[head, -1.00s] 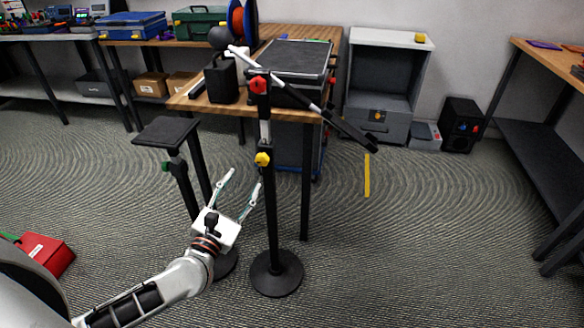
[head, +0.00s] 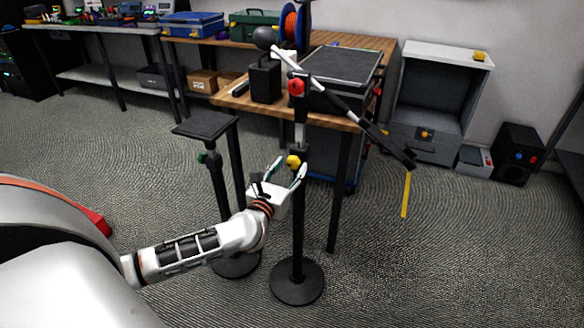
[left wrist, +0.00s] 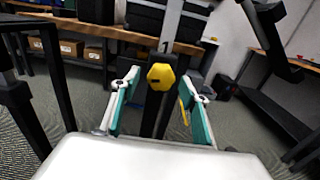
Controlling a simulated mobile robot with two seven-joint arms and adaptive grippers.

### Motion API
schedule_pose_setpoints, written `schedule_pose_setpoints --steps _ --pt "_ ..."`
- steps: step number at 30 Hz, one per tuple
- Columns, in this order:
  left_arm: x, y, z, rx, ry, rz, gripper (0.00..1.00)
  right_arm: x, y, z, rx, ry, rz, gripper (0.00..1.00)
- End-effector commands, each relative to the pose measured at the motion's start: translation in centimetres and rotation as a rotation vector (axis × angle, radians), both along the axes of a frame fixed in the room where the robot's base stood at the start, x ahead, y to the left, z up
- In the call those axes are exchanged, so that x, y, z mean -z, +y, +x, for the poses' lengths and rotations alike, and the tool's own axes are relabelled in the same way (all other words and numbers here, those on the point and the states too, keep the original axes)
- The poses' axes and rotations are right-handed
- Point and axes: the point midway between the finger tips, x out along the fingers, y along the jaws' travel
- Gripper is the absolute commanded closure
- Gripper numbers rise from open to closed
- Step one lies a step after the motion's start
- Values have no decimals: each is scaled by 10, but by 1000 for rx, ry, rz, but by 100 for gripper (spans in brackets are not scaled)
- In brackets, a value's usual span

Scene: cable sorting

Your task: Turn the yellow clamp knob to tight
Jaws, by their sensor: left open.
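The yellow clamp knob (head: 293,162) sits on the black stand pole (head: 298,225), below a red knob (head: 296,87) higher on the same stand. In the left wrist view the yellow knob (left wrist: 161,76) is a faceted disc with a small dark mark, facing me. My left gripper (head: 287,170) is open right at the knob. In the left wrist view its teal-padded fingers (left wrist: 160,98) stand apart on either side, with the knob between or just beyond their tips. I cannot tell whether they touch it. My right gripper is not in view.
A boom arm (head: 345,100) slants across the stand's top. A wooden workbench (head: 335,120) stands close behind. A small black-topped stand (head: 205,125) with a green knob is just left.

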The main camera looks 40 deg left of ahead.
Motion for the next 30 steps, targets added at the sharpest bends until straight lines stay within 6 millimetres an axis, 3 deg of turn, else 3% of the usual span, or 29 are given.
schedule_pose_setpoints --steps 12,16,17,30 --pt "0 2 9 1 0 0 55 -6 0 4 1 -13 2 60" --pt "0 2 8 1 0 0 89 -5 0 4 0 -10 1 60" --pt "0 2 8 1 0 0 93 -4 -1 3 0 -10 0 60" --pt "-4 2 9 1 12 62 93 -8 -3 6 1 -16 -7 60"
